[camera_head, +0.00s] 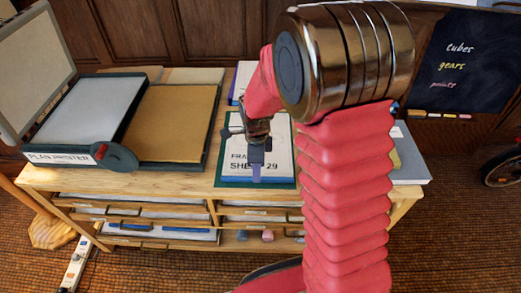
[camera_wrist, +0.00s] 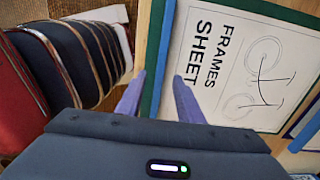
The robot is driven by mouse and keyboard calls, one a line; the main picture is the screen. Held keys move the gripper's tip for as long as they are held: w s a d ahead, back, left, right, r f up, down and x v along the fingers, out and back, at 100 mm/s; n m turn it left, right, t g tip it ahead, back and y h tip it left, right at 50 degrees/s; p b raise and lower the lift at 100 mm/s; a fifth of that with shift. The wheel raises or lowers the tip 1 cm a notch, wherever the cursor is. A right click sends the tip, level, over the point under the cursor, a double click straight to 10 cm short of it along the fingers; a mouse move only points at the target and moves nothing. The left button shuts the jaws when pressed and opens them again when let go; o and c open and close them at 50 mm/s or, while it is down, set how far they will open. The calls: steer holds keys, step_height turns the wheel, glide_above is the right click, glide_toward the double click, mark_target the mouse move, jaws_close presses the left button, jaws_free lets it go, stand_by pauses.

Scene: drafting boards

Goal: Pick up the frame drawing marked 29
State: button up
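My gripper (camera_head: 257,178) is over the drawing's front part. In the wrist view the two purple fingers of my gripper (camera_wrist: 157,85) stand apart, with the green edge strip between them. I cannot tell whether they touch it.
A plan printer (camera_head: 95,112) with a raised lid stands at the left, beside a tan board (camera_head: 172,122). Another sheet with a purple edge (camera_head: 243,80) lies behind the drawing. A grey-edged stack (camera_head: 408,165) is at the right. Open shelves with trays (camera_head: 160,230) are below the tabletop.

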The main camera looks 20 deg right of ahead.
steer(key=shift+s+f, duration=0.1)
steer(key=shift+f, duration=1.7)
steer(key=shift+c, duration=0.4)
jaws_close()
